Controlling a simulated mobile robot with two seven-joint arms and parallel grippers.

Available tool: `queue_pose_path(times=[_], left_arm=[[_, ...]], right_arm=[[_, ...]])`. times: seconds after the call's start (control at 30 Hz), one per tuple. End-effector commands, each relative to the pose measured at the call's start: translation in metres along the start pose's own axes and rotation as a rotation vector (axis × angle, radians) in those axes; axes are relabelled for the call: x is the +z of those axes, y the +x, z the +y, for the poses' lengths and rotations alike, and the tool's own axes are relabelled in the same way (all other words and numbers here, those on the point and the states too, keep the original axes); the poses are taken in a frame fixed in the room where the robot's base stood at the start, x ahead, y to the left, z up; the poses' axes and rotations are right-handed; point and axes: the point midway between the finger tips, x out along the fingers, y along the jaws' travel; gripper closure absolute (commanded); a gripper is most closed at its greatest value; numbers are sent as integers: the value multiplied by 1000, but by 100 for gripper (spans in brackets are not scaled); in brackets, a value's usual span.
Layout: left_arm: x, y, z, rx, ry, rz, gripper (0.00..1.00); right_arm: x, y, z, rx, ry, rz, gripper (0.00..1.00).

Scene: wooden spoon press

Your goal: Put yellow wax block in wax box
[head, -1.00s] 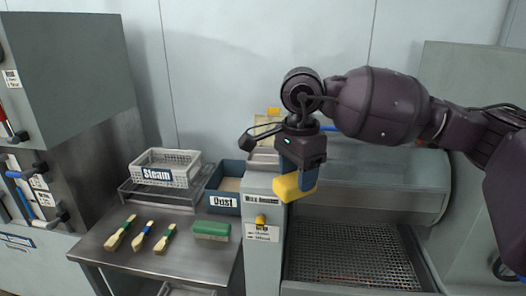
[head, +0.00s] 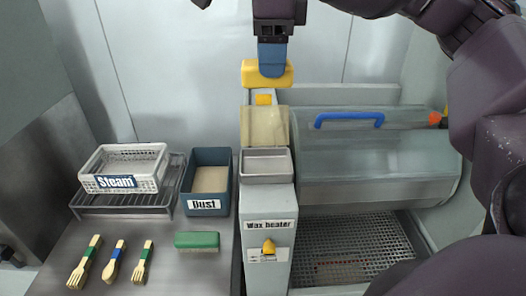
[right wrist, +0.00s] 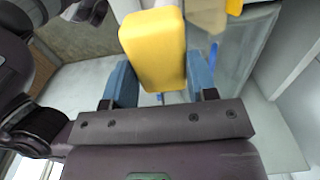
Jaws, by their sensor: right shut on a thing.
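The yellow wax block (head: 251,74) is held in the blue fingers of my right gripper (head: 272,66), near the top of the head view. It also shows large between the fingers in the right wrist view (right wrist: 152,48). The wax box, a small grey metal tray (head: 266,164), sits on top of the wax heater (head: 267,205) and looks empty. Its translucent lid (head: 265,126) with a yellow handle (head: 264,99) stands open behind it. The block is above and behind the raised lid in the picture. My left gripper is not in view.
To the right is a large clear cover (head: 385,155) with a blue handle (head: 349,119) above a mesh tray. To the left are a blue Dust bin (head: 208,204), a white Steam basket (head: 122,168), a green-topped brush (head: 197,241) and wooden utensils (head: 114,264).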

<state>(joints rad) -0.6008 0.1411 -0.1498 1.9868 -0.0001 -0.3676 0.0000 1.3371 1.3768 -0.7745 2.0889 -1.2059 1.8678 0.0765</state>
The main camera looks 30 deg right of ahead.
Motion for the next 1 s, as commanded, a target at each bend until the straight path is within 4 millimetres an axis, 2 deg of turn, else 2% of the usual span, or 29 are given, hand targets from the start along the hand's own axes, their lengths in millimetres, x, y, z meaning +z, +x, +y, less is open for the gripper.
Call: queue_pose_path(times=[0.03,0.17,0.5,0.6,0.87,1.0], left_arm=[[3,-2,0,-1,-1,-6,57],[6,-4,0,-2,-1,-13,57],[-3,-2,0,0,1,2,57],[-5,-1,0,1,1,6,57],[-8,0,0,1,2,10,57],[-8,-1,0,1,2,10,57]], right_arm=[[-1,12,0,3,0,5,78],[-1,41,0,3,-1,4,78],[0,112,0,3,-2,2,78],[0,126,0,2,-3,1,78],[0,141,0,2,-2,1,78],[0,158,0,3,-3,2,78]])
